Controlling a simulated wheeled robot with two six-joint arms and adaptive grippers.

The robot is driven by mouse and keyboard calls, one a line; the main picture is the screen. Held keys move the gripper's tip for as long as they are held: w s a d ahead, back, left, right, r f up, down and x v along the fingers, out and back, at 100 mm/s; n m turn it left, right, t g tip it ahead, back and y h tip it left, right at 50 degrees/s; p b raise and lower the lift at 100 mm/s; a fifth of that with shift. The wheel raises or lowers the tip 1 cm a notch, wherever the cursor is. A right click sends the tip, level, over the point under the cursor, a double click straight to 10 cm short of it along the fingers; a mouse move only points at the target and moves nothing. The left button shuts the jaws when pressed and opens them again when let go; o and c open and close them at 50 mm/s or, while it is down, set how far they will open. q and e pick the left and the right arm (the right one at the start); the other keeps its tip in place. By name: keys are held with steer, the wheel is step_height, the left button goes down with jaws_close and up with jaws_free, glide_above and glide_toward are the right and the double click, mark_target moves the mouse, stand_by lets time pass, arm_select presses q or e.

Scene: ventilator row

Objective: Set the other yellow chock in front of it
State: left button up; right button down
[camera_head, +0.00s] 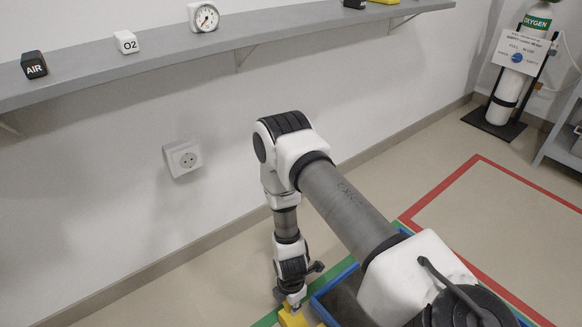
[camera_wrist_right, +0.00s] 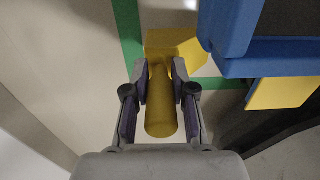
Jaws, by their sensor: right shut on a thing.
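My right gripper (camera_head: 290,298) reaches down to the floor at the bottom of the head view. In the right wrist view, my right gripper (camera_wrist_right: 160,75) is shut on the handle of a yellow chock (camera_wrist_right: 175,48). The chock's flat body lies beyond the fingertips, over the green floor line and close to a blue-edged object (camera_wrist_right: 232,40). Whether it touches the floor or the blue edge I cannot tell. The chock (camera_head: 292,318) is partly cut off in the head view. A second yellow piece (camera_wrist_right: 280,93) shows beside the blue edge, its shape partly hidden. My left gripper is out of view.
The blue-edged object (camera_head: 335,284) stands right beside my right gripper. A green line (camera_wrist_right: 131,35) and a red line (camera_head: 440,188) mark the floor. A grey wall shelf (camera_head: 160,62) runs above. An oxygen cylinder (camera_head: 508,95) stands at the back right.

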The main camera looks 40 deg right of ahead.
step_height(320, 180, down, 5)
steer(key=b, duration=0.3)
steer(key=shift+f+b, duration=0.2)
steer(key=shift+b, duration=0.1)
steer(key=shift+r, duration=0.2)
steer(key=shift+f, duration=0.15)
steer(key=c, duration=1)
jaws_free()
steer(key=shift+o, duration=0.2)
